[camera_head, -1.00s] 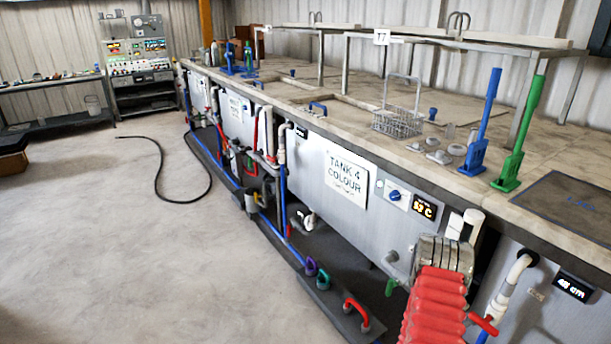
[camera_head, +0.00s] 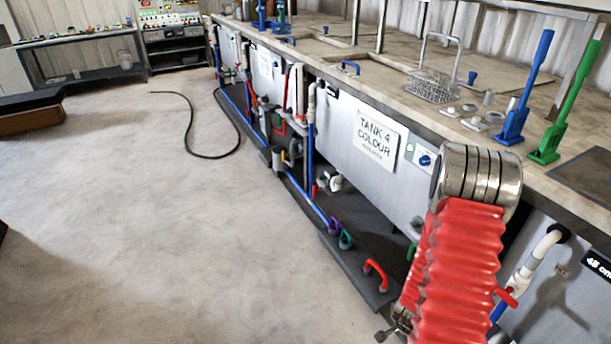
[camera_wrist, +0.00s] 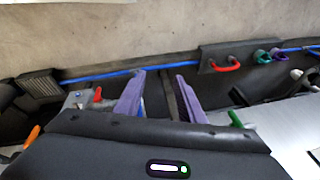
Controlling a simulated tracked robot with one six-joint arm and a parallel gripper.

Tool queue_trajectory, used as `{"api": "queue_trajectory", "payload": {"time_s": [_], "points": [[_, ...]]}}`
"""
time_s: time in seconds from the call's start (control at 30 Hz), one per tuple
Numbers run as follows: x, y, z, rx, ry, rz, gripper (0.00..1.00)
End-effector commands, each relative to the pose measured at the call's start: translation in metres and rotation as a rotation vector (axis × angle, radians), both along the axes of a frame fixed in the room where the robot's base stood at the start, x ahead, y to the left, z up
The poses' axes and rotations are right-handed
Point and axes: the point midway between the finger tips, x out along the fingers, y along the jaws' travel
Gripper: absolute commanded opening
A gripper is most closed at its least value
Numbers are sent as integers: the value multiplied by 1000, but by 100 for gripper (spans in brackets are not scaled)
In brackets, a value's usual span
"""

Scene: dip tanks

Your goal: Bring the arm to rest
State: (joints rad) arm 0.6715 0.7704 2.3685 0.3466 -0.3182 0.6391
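My arm, with its red bellows and metal rings, stands at the lower right of the head view, in front of the tank 4 front panel (camera_head: 350,110). My gripper (camera_wrist: 161,80) shows in the wrist view as two purple fingers, spread apart with a gap between them. Nothing is held between the fingers. Beyond them lie a dark floor strip and a blue pipe. I cannot make out the gripper clearly in the head view.
A wire basket (camera_head: 434,86), a blue-handled tool (camera_head: 524,100) and a green-handled tool (camera_head: 562,125) stand on the bench top. Coloured handles, including a red one (camera_head: 375,274), sit on a low floor plate. A black hose (camera_head: 190,135) lies on the open floor at left.

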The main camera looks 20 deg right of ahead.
Motion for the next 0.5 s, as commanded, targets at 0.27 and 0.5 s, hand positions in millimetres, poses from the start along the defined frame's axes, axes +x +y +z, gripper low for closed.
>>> {"api": "queue_trajectory", "payload": {"time_s": [0.27, 0.5], "points": [[23, 46, 55, 91, 63, 296, 36], [29, 84, 104, 141, 112, 536, 36]]}}
